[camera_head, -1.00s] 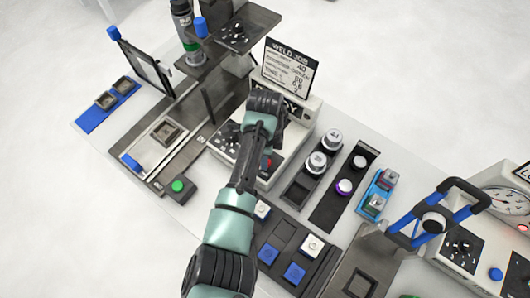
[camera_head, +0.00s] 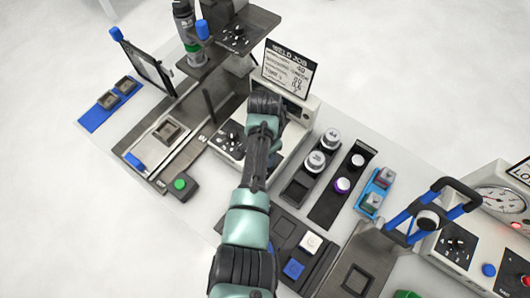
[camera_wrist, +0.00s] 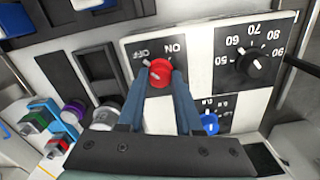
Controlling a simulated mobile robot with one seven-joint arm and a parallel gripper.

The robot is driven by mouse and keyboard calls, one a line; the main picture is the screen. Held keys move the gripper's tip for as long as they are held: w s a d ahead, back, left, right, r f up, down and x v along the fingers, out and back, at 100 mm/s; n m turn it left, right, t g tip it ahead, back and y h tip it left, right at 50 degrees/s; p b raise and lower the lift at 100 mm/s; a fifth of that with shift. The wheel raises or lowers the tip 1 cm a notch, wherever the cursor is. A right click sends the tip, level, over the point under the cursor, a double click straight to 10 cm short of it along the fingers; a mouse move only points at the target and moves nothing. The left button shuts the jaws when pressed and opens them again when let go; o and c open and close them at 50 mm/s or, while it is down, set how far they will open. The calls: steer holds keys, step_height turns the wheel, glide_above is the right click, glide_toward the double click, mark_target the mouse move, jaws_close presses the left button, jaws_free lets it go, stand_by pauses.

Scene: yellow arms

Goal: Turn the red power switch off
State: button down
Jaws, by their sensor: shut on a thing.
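The red power switch (camera_wrist: 158,73) is a round red knob with a pale pointer line on a black plate marked OFF and ON, seen in the wrist view. Its pointer leans toward the OFF side, up and left in that view. My gripper (camera_wrist: 163,84) is shut on the knob, one blue finger at each side. In the head view my arm covers the knob and my fingertips. The switch is on the front panel of the white welder box (camera_head: 310,107), below the WELD JOB card (camera_head: 286,72).
A black dial with numbers (camera_wrist: 255,63) and a blue knob (camera_wrist: 209,122) sit beside the switch. Trays of capped cylinders (camera_head: 316,160) stand right of my arm. A green button box (camera_head: 179,187) is at left. A blue-handled fixture (camera_head: 425,215) stands at right.

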steer(key=shift+r+n, duration=0.1)
steer(key=shift+n, duration=0.2)
steer(key=shift+w, duration=0.1)
steer(key=c, duration=0.6)
jaws_free()
step_height(320, 180, up, 13)
steer(key=shift+f+b, duration=0.1)
steer(key=shift+b, duration=0.8)
